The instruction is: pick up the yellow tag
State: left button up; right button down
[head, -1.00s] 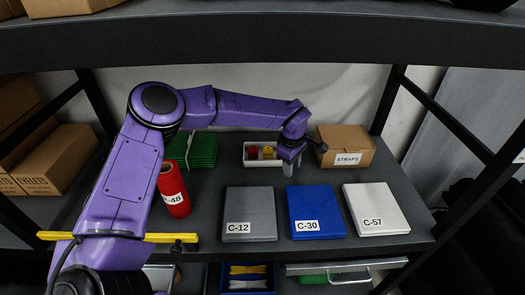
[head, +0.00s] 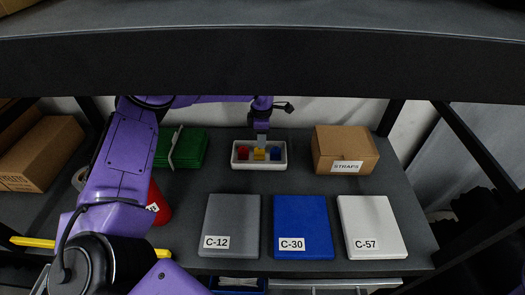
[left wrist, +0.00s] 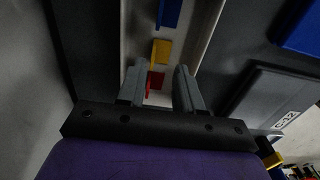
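The yellow tag (head: 259,154) lies in a small white tray (head: 240,165) at the back of the shelf, between a red tag (head: 242,153) and a blue tag (head: 275,154). My left gripper (head: 261,138) hangs fingers down over the tray, above or just behind the yellow tag; contact cannot be told. In the left wrist view, the fingers (left wrist: 160,78) are apart with nothing held. The yellow tag (left wrist: 160,51) shows just beyond the fingertips, and the red tag (left wrist: 155,80) shows between the fingers. My right gripper is not in view.
A STRAPS box (head: 345,150) stands right of the tray, green folders (head: 182,148) left. Grey C-12 (head: 232,225), blue C-30 (head: 303,225) and white C-57 (head: 370,225) slabs lie in front. A red roll (head: 157,203) is partly behind my arm. An upper shelf (head: 300,70) crosses above.

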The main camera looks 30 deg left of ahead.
aim_at(259, 152)
pick_arm(q)
jog(key=shift+s+a+f+p, duration=0.2)
jog(key=shift+a+f+p, duration=0.4)
jog(key=shift+f, duration=0.5)
jog(key=f, duration=0.1)
jog(key=w+f, duration=0.1)
jog(key=f, duration=0.1)
jog(key=shift+a+f, duration=0.15)
jog(key=shift+f, duration=0.1)
jog(key=shift+f+p, duration=0.3)
jog(key=shift+s+r, duration=0.1)
jog(key=shift+s, duration=0.05)
grip_shut()
